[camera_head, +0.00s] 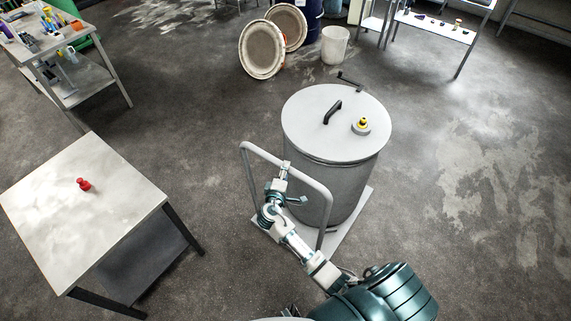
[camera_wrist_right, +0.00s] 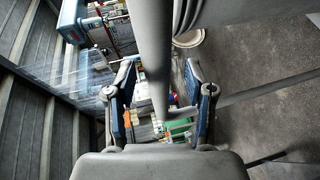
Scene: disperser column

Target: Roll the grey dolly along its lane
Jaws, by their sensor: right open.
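The grey dolly has a flat base plate (camera_head: 350,222) and an upright tubular handle (camera_head: 318,187). A large grey lidded drum (camera_head: 345,175) stands upright on the base. My right gripper (camera_head: 284,172) is at the top rail of the handle, on the near left side of the drum. In the wrist view the right gripper (camera_wrist_right: 161,92) is open, with one finger on each side of a grey bar (camera_wrist_right: 152,45). The fingers do not look closed on the bar; contact cannot be told. My left gripper is out of view.
A table (camera_head: 125,190) with a red knob-like object (camera_head: 84,184) stands at the left. A cluttered workbench (camera_head: 75,85) is behind it. Round lids (camera_head: 262,50) and a white bucket (camera_head: 335,45) are at the back. The floor right of the drum is clear.

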